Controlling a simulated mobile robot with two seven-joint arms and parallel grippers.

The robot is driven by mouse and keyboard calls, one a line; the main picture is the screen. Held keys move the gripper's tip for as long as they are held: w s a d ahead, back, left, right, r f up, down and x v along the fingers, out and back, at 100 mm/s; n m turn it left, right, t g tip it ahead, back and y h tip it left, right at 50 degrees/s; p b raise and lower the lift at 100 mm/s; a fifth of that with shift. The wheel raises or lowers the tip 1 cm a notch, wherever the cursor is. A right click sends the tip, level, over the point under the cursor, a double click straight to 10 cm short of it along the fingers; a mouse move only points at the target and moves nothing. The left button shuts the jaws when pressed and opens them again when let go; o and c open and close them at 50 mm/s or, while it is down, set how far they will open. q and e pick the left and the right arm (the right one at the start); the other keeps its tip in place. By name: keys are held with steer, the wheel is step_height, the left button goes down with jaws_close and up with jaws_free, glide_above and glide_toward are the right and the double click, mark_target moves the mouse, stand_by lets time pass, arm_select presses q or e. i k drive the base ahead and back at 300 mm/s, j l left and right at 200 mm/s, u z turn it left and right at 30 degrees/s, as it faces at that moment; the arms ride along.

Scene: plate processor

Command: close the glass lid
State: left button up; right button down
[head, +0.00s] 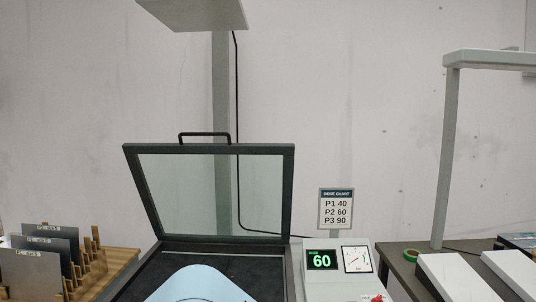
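The glass lid (212,149) stands raised at the back of the plate processor, a clear pane in a dark frame. Its black handle (204,135) is on the top edge of the frame. Below it the dark bed (262,262) of the processor is open to view. A light blue sheet or plate (200,284) lies on the bed, cut off by the bottom edge of the picture. Neither of my grippers is in view.
A control panel (340,262) at the right reads 60, beside a dial; a dose chart sign (336,208) stands behind it. A wooden rack (100,265) with several dark plates is at the left. A lamp arm (446,150) and white boxes (455,278) are at the right.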

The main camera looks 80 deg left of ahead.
mark_target(132, 150)
steer(key=u, duration=3.1)
